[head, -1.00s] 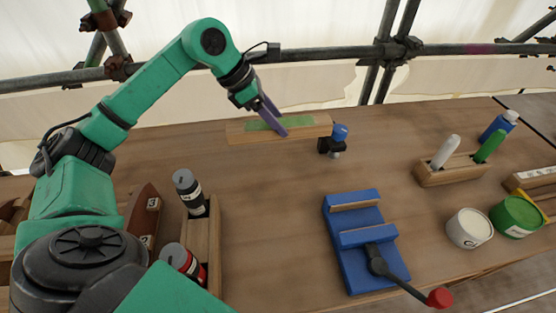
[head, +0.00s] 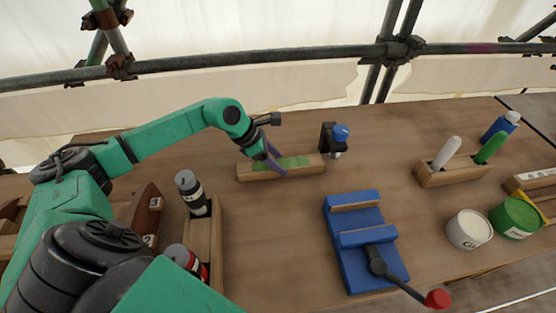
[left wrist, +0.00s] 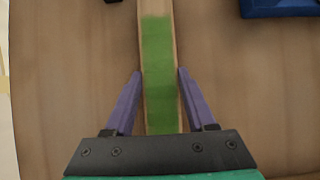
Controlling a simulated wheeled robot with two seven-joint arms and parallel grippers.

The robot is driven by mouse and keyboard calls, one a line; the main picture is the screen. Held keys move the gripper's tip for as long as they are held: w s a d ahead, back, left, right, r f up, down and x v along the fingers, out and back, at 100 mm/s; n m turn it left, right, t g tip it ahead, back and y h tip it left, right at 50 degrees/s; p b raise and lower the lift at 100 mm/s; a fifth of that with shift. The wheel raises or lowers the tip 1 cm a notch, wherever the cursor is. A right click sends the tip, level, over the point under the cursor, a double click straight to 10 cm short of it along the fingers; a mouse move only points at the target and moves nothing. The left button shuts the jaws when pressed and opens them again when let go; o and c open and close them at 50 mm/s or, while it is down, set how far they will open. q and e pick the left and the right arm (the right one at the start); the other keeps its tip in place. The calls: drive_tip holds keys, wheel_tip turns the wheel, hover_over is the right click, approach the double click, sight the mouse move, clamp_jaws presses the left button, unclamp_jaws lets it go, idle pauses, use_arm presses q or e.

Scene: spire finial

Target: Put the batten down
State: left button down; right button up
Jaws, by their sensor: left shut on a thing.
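The batten (head: 313,164) is a pale wooden bar with a green patch along its middle. It lies crosswise at the bench's back, level, at or very close to the bench top. I cannot tell whether its underside touches. My left gripper (head: 275,163) has its purple fingers shut on the batten at the green patch. In the left wrist view the batten (left wrist: 155,25) runs up the picture between the two fingers of my left gripper (left wrist: 160,72). My right gripper is not in view.
A blue vise (head: 358,262) with a red-knobbed handle stands front centre. A black clamp with a blue knob (head: 341,132) stands just right of the batten. Bottles (head: 190,190) stand in a wooden rack at left. Pots (head: 468,230) and a marker block (head: 452,172) stand at right.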

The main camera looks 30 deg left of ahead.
use_arm(q)
drive_tip(key=shift+f, duration=0.2)
drive_tip(key=shift+c, duration=1.1)
unclamp_jaws()
drive_tip(key=shift+r, duration=0.1)
drive_tip(key=shift+r, duration=0.15)
drive_tip(key=b+v, duration=0.3)
drive_tip(key=v, duration=0.9)
